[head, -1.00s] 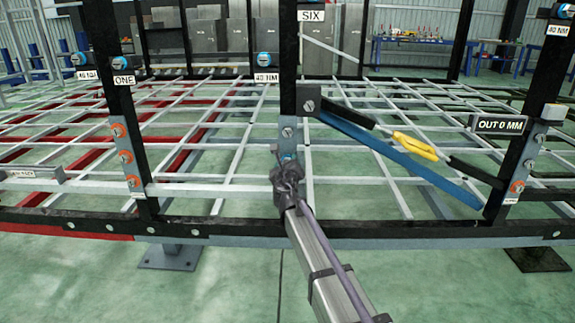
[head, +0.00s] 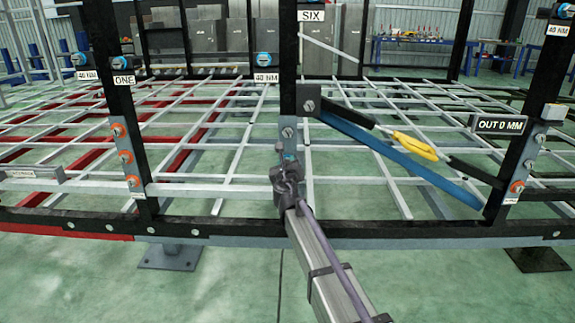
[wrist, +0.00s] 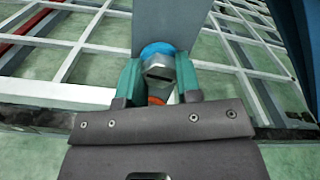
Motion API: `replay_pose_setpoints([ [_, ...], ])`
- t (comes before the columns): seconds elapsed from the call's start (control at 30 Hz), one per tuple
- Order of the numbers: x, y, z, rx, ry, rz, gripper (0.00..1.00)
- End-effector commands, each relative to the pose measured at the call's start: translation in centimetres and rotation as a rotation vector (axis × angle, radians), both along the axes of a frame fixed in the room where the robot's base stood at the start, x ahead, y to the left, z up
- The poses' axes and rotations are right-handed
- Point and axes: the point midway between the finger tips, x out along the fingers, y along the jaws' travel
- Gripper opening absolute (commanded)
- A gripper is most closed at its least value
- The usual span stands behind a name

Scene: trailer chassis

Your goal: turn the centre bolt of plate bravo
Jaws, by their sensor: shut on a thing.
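A grey plate (head: 289,121) is fixed to the middle black post. Its name label does not show. An upper bolt (head: 288,133) on it is in plain view. My gripper (head: 288,157) is at the plate below that bolt, hiding the plate's lower part in the head view. In the wrist view my teal fingers (wrist: 158,80) are shut on a metal bolt head (wrist: 158,67) with a blue ring (wrist: 157,50) behind it, on the grey plate (wrist: 172,22). An orange ring (wrist: 156,100) shows partly below, between the fingers.
Similar plates with orange-ringed bolts stand left (head: 125,156) and right (head: 518,187). A black lower rail (head: 400,229) crosses below. The green floor in front is clear.

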Motion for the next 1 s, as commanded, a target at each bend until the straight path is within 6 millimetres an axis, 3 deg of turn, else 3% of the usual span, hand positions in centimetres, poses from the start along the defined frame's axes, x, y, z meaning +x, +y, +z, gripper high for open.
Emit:
replay_pose_setpoints([
  [1.0, -0.17, 0.03, -0.03, 0.936, 0.047, 0.000, 0.08],
])
